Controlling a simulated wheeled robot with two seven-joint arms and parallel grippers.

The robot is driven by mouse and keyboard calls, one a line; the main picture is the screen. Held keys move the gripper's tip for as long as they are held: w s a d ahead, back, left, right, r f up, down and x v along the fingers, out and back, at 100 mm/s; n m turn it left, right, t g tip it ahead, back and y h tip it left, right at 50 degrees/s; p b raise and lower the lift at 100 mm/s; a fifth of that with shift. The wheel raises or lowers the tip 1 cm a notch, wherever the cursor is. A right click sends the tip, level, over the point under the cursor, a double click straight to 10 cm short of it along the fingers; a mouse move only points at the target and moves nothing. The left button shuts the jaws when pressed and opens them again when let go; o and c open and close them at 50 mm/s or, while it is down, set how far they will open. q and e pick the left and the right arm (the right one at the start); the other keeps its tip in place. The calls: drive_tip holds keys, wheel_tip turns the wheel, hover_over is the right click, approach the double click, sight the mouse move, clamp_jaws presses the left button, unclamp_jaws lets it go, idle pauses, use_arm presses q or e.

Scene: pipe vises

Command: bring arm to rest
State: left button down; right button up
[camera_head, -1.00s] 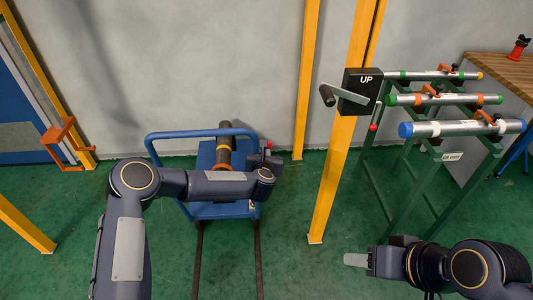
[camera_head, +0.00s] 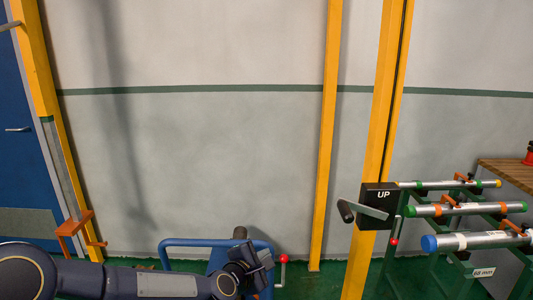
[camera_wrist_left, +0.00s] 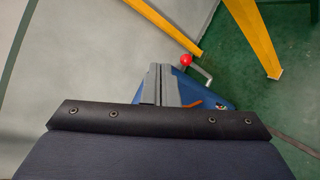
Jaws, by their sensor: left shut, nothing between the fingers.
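My left arm (camera_head: 165,285) reaches in low from the left side of the head view. My left gripper (camera_head: 262,258) is shut and empty, in front of the right end of the blue cart (camera_head: 185,242). In the left wrist view its two grey fingers (camera_wrist_left: 160,85) lie together over the blue cart (camera_wrist_left: 218,93). A crank with a red ball (camera_head: 283,258) shows just right of the gripper; the red ball also shows beside the fingertips in the left wrist view (camera_wrist_left: 186,60). My right gripper is out of view.
A green rack (camera_head: 455,275) with several silver pipes stands at right, beside a black "UP" box (camera_head: 379,196) with a crank handle on a yellow post (camera_head: 385,100). An orange bracket (camera_head: 75,228) is at left. A wooden bench (camera_head: 510,172) is at far right. The wall above is bare.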

use_arm(q)
drive_tip(key=s+a+r+m+g+y, duration=0.1)
drive_tip(key=s+a+r+m+g, duration=0.1)
drive_tip(key=s+a+m, duration=0.6)
drive_tip(key=s+a+r+m+g+y, duration=0.1)
drive_tip(key=s+a+r+m+g, duration=0.2)
drive_tip(key=s+a, duration=0.5)
drive_tip(key=s+a+f+m+g, duration=0.1)
drive_tip(key=s+a+f+m, duration=0.1)
drive_tip(key=s, duration=0.7)
drive_tip(key=s+a+f+m+g+p, duration=0.1)
drive_tip(key=s+f+m, duration=0.1)
drive_tip(key=s+m, duration=0.3)
drive_tip(key=s, duration=0.4)
drive_tip(key=shift+s+a+y, duration=0.35)
drive_tip(key=shift+a+y, duration=0.05)
